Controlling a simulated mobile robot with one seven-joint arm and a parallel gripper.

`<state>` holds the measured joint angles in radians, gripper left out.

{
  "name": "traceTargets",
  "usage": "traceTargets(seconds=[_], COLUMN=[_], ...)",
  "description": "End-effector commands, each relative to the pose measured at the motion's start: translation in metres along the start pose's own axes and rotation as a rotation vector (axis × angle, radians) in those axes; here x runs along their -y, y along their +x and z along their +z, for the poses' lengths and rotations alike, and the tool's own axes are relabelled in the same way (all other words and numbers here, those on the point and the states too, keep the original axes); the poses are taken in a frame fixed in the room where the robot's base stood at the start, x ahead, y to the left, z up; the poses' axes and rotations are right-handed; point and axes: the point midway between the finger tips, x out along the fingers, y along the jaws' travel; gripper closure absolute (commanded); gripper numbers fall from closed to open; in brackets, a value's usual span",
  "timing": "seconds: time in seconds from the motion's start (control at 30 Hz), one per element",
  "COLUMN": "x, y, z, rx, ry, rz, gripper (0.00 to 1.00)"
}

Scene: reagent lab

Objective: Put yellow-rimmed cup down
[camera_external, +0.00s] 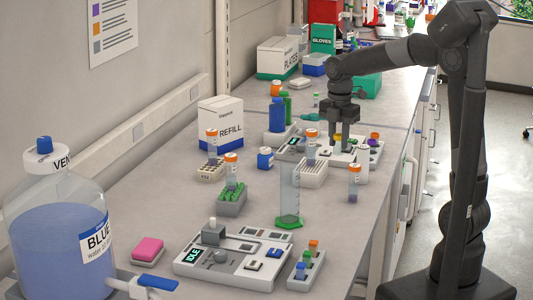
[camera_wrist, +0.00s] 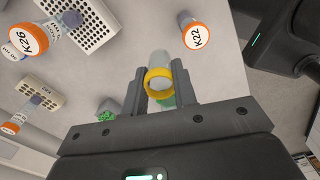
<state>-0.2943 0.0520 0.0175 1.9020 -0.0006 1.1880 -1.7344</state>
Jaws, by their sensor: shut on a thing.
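The yellow-rimmed cup (camera_wrist: 158,73) sits between the two fingers of my gripper (camera_wrist: 161,82) in the wrist view. It has a bright yellow ring and a pale, clear body. My gripper is shut on it. A patch of green shows just below the ring; I cannot tell what it belongs to. In the external view my gripper (camera_external: 344,141) points down over the middle of the bench, among the lab ware. The cup is too small there to make out clearly, and I cannot tell whether its base touches anything.
Orange-capped vials, including K22 (camera_wrist: 197,37) and K26 (camera_wrist: 28,40), stand near my gripper. A clear cylinder (camera_external: 289,194) with a green foot stands nearer the front. A white rack (camera_external: 313,174) and a grey device (camera_external: 232,262) are on the bench. Bare bench (camera_external: 330,220) shows at front right.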

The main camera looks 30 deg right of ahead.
Motion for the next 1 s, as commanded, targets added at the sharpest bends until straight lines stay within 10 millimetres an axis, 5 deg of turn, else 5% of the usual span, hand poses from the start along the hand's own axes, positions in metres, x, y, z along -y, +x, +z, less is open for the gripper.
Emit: traceTargets(seconds=[0.27, 0.7, 1.0], x=[-0.006, -0.052, -0.059], y=[0.033, 0.088, 0.105], z=[-0.010, -0.089, -0.101], rx=[0.000, 0.000, 0.000], ry=[0.000, 0.000, 0.004], rz=[-0.002, -0.002, -0.001], gripper=[0.96, 0.96, 0.96])
